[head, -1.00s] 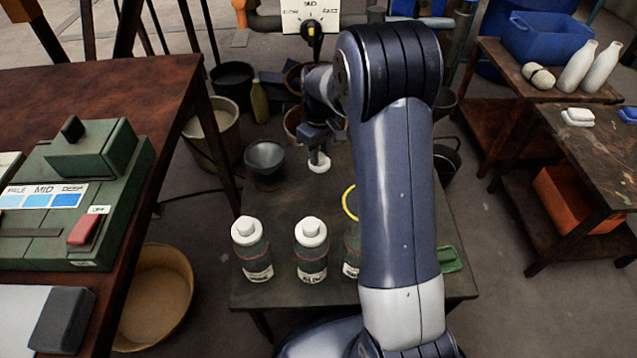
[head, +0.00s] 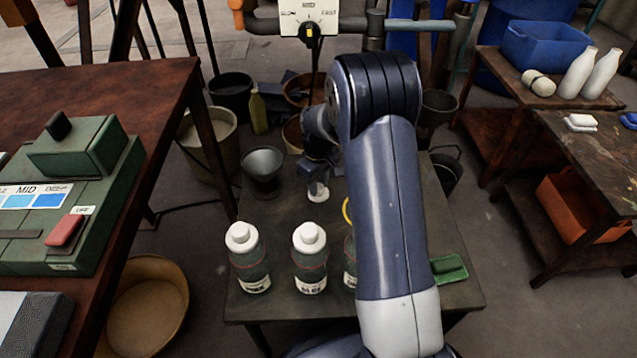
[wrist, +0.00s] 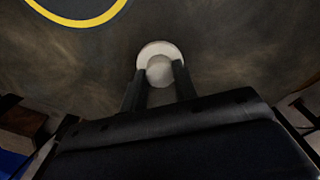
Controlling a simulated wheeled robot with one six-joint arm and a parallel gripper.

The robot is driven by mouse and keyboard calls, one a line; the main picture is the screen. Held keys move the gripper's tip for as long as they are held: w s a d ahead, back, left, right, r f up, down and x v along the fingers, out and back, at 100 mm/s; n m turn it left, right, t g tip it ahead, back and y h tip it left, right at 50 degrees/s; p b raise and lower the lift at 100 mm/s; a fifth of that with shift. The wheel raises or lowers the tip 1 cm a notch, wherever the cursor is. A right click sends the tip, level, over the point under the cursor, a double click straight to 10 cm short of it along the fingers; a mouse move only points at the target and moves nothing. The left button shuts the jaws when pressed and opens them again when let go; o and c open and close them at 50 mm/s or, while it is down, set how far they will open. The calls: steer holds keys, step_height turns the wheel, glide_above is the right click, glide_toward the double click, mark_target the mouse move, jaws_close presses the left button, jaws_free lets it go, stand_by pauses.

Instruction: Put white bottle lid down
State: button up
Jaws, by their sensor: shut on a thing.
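The white bottle lid (head: 318,194) is at my gripper's fingertips, low over the dark table (head: 285,208). My gripper (head: 318,182) points down and is shut on the lid. In the wrist view the round lid (wrist: 160,52) sits between the two dark fingers of my gripper (wrist: 157,75). I cannot tell whether the lid touches the tabletop. Two bottles with white caps, a left one (head: 247,262) and a middle one (head: 310,262), stand at the table's front. A third bottle (head: 350,262) is mostly hidden behind my arm, so its top does not show.
A grey funnel-shaped cup (head: 262,170) stands at the table's back left. A yellow ring (wrist: 88,20) lies near the lid, partly hidden by my arm in the head view. A green tray (head: 449,268) lies at the right front. The tabletop between lid and bottles is clear.

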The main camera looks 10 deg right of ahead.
mark_target(319, 187)
steer(key=o, duration=0.9)
steer(key=shift+o, duration=0.2)
step_height(319, 187, up, 12)
steer(key=p, duration=0.4)
steer(key=shift+r, duration=0.1)
